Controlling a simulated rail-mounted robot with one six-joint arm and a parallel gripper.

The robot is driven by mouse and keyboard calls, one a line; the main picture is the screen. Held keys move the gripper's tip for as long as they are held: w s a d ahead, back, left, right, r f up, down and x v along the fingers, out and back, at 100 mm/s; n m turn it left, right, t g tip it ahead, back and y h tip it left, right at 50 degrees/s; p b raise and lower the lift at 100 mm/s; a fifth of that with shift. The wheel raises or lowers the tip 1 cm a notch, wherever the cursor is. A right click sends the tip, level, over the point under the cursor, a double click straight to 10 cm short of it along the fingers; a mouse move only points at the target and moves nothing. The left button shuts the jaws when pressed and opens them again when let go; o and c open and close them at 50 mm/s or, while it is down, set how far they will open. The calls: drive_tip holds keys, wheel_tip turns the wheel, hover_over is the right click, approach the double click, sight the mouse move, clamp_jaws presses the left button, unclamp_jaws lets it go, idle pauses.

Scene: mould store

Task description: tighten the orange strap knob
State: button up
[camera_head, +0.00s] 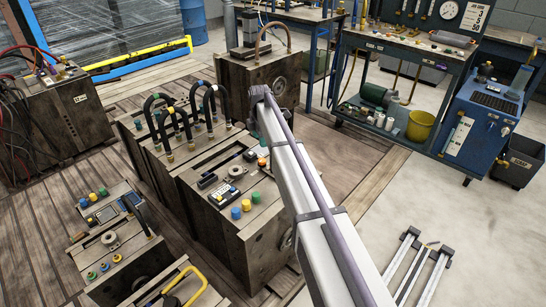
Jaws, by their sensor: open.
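A small orange cap (262,162) shows on top of the large middle mould block (262,235), close to the left side of my arm. It may be the orange strap knob, but it is too small to tell, and no strap is clear around it. My arm reaches from the bottom right up to the mould blocks and covers part of their right side. My gripper is hidden behind the end of the arm, so its jaws and its distance to the cap do not show.
Blue and yellow caps (236,213) and black hose loops (210,100) stand on the blocks. Another mould with a curved handle (276,38) stands behind. A workbench (405,45) and a blue cart (480,125) are at the right. The floor at lower right holds metal rails (420,265).

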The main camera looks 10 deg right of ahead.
sight(262, 161)
wheel_tip(262, 161, down, 11)
drive_tip(key=b, duration=1.1)
drive_tip(key=shift+f, duration=0.1)
drive_tip(key=c, duration=0.9)
